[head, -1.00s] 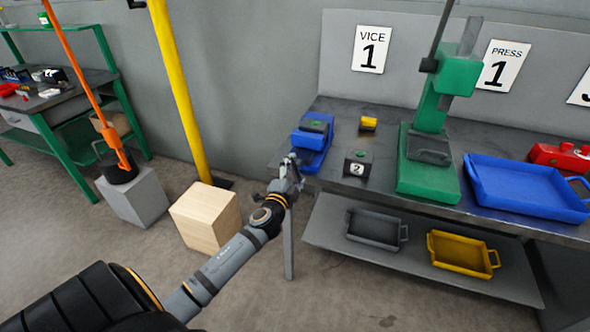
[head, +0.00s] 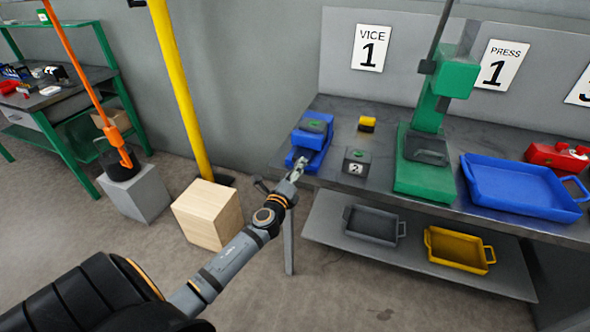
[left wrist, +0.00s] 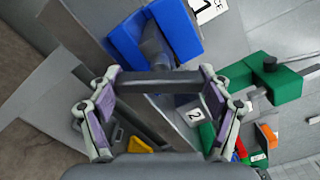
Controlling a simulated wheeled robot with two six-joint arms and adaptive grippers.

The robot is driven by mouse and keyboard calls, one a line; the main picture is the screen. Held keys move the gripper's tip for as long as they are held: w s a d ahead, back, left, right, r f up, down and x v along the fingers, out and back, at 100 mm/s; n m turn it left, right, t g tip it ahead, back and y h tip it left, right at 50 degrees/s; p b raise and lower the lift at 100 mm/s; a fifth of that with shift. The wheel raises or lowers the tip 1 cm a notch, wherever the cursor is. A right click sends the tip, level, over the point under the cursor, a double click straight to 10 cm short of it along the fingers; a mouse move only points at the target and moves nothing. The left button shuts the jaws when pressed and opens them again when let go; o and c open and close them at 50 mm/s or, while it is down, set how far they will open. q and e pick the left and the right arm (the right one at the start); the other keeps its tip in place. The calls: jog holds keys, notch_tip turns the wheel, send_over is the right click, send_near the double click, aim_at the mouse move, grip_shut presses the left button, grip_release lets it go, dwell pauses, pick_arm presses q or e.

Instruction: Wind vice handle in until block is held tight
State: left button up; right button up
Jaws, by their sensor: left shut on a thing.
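The blue vice (head: 305,160) stands at the left end of the bench, under the VICE 1 sign. A dark block with a green mark (head: 316,126) sits in it; I cannot tell how tightly. My left gripper (head: 298,170) is at the front of the vice. In the left wrist view, the left gripper (left wrist: 160,88) is shut on the grey bar of the vice handle (left wrist: 158,83), which spans between its pads. The grey screw (left wrist: 155,50) runs from behind the bar to the blue vice body (left wrist: 180,28). My right gripper is out of view.
A dark block marked 2 (head: 357,161) and a small yellow block (head: 367,124) are right of the vice. The green press (head: 425,180) and blue tray (head: 525,187) stand farther right. A yellow post (head: 180,90) and wooden box (head: 208,214) are left of the bench.

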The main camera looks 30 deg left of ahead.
pick_arm(q)
jog(key=shift+f+m, duration=0.1)
jog(key=shift+m, duration=0.7)
jog(key=o, duration=1.1)
jog(key=v, duration=1.2)
jog(key=shift+s, duration=0.1)
